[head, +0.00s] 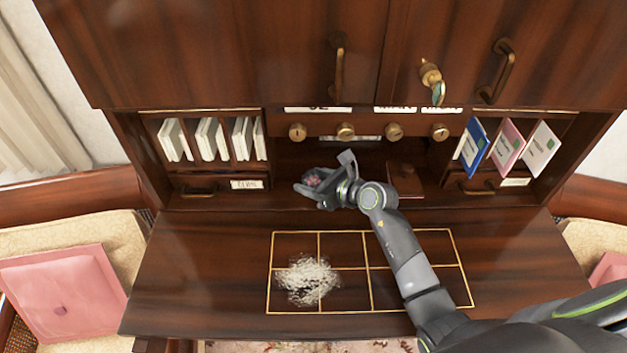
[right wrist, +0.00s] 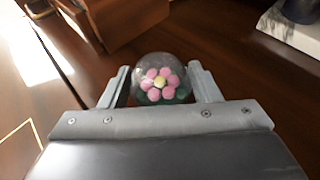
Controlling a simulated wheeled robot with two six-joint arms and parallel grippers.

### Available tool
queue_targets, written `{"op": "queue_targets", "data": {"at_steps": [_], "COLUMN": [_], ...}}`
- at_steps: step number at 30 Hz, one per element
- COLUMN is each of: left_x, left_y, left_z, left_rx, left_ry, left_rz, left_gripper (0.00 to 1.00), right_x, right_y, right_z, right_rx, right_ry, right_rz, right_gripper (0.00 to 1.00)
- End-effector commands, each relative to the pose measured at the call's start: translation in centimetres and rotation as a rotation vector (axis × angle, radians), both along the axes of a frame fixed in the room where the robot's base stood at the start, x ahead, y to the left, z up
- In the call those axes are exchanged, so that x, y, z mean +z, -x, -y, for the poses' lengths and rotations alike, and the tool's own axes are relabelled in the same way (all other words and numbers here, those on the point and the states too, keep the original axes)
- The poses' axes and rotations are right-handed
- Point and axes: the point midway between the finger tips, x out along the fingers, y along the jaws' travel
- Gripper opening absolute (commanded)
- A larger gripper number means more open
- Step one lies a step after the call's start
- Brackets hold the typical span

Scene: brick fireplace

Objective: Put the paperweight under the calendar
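The paperweight (right wrist: 160,80) is a clear glass dome with a pink flower and green inside. My right gripper (right wrist: 162,88) has a finger against each side of it. In the head view the right gripper (head: 310,184) and the paperweight (head: 313,178) are at the front of the desk's central opening, left of its middle. The calendar (head: 367,121) appears to be the wooden strip with brass knobs and partly cut-off white plates above that opening. The paperweight is below and in front of it; the gap to the shelf is unclear. My left gripper is not in view.
A dark wooden box (head: 406,178) stands right of my wrist in the opening. Slotted racks with cards (head: 210,138) and coloured booklets (head: 507,142) flank it. A white shredded heap (head: 308,280) lies on the gold-lined desktop (head: 190,280). A brass key (head: 431,76) sticks out above.

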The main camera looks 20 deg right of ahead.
Motion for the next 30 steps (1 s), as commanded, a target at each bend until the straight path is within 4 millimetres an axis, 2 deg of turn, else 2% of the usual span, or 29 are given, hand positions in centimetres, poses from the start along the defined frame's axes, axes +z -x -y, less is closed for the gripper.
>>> {"op": "queue_targets", "data": {"at_steps": [1,4,15,20,30], "left_x": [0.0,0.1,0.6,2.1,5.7], "left_y": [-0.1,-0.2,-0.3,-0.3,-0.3], "left_z": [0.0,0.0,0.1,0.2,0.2], "left_rx": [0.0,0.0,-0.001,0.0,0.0], "left_ry": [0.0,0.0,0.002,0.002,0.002], "left_rz": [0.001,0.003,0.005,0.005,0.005], "left_gripper": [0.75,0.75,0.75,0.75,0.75], "right_x": [0.0,0.0,0.6,1.6,4.3], "right_y": [0.0,0.0,0.1,1.8,7.4], "right_z": [0.0,0.0,0.0,1.2,4.6], "right_rx": [0.0,0.0,0.0,-0.002,0.0], "right_ry": [0.0,0.0,0.0,0.002,0.002], "right_rz": [0.0,0.0,0.0,-0.002,-0.002], "right_gripper": [0.63,0.75,0.75,0.75,0.75]}}
